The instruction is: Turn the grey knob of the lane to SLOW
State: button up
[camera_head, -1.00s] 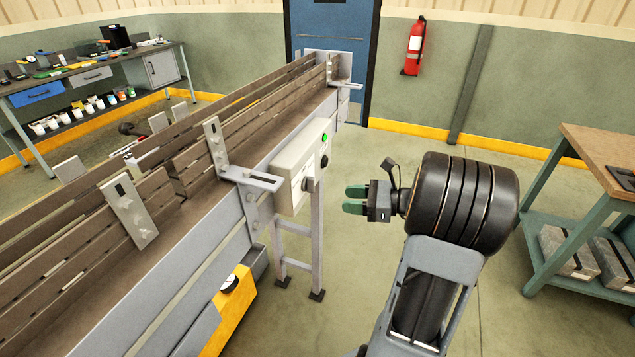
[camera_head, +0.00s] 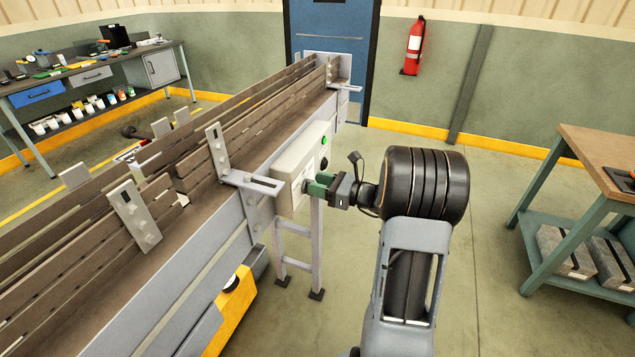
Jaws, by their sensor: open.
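The pale control box (camera_head: 300,163) of the lane is mounted on the side of the conveyor. Its grey knob (camera_head: 307,187) sticks out of the face turned toward me and is partly hidden by my fingers. My gripper (camera_head: 318,187) has green fingers and is open, with its fingertips right at the knob. I cannot tell whether the fingers touch it. The knob's pointer and the label marks are too small or covered to read. A lit green button (camera_head: 324,140) is on the upper far part of the same face.
The conveyor lane (camera_head: 180,235) with brown slatted rails runs from lower left to the back. A metal bracket (camera_head: 250,182) juts out just left of the box. A workbench (camera_head: 590,150) stands at right.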

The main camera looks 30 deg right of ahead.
jog(key=shift+w+a, duration=0.3)
jog(key=shift+c, duration=0.4)
grip_shut()
